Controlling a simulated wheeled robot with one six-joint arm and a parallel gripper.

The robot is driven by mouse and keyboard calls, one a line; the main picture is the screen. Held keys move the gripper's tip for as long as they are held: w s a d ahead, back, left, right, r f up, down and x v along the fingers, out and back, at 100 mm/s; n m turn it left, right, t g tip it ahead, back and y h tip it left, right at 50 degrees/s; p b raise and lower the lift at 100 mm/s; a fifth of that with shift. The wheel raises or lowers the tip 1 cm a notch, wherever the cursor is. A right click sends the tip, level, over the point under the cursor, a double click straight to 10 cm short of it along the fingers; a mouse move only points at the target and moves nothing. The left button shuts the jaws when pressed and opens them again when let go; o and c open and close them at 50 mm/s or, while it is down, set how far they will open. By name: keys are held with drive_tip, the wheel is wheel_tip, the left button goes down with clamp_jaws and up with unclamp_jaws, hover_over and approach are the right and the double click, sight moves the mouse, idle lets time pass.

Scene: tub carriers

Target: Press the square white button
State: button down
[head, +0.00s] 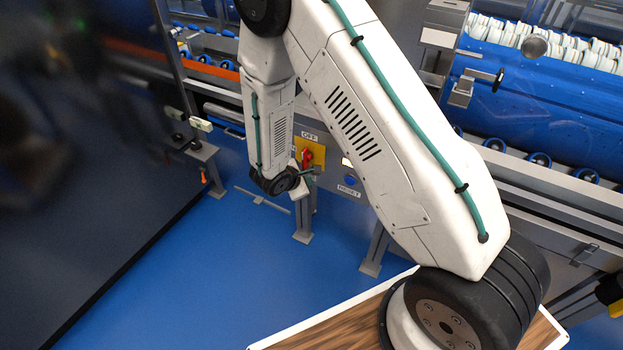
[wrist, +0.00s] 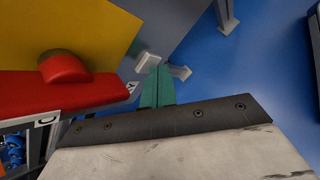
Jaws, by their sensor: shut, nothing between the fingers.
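My gripper (head: 316,171) is in front of the control panel, beside the red rotary handle (head: 307,158) on its yellow plate. In the wrist view its two green fingers (wrist: 158,72) are shut together with nothing between them. A small pale block, which looks like the square white button (wrist: 146,61), stands on the grey panel just beyond the fingertips. I cannot tell whether the fingertips touch it.
The red handle (wrist: 65,85) and yellow plate (wrist: 60,30) are close on the left in the wrist view. A blue button (head: 350,181) with a RESET label is right of my gripper in the head view. Machine rails stand behind. The blue floor (head: 210,280) is open at lower left.

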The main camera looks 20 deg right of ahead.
idle(0.4)
drive_tip(key=shift+s+a, duration=0.25)
drive_tip(key=shift+a, duration=0.1)
drive_tip(key=s+a, duration=0.3)
drive_tip(key=a, duration=0.2)
drive_tip(key=shift+s, duration=0.3)
idle(0.9)
